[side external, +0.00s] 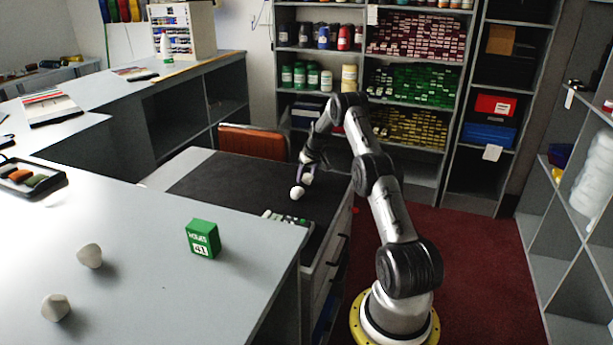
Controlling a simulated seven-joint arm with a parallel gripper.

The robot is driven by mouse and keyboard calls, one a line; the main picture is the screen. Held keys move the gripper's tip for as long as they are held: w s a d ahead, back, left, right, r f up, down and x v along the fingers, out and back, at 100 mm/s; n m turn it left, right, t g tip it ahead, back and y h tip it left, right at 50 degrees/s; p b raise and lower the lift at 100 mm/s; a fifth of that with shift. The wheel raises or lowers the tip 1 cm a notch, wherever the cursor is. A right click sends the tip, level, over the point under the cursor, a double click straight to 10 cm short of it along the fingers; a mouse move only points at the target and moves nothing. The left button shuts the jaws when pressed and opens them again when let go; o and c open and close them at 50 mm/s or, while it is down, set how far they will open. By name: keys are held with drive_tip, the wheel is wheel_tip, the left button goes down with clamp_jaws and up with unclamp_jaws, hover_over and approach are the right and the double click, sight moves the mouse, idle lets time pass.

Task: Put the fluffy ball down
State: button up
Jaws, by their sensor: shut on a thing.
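A small white round ball (297,193), which I take for the fluffy ball, shows at the lower end of my gripper (299,185), over the dark mat (235,180). Its texture is too small to make out. My gripper points down and is shut on the ball. Another small pale patch shows just right of the fingers; I cannot tell whether it is part of my gripper or a separate thing. I cannot tell whether the ball touches the mat.
A green box (203,239) stands on the grey counter (150,270), with two pale rounded lumps (90,256) (56,307) to its left. A tray of small items (285,219) lies at the mat's front edge. An orange chair (252,142) stands behind. The mat's left part is clear.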

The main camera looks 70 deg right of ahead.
drive_tip(key=shift+f, duration=0.1)
drive_tip(key=o, duration=1.3)
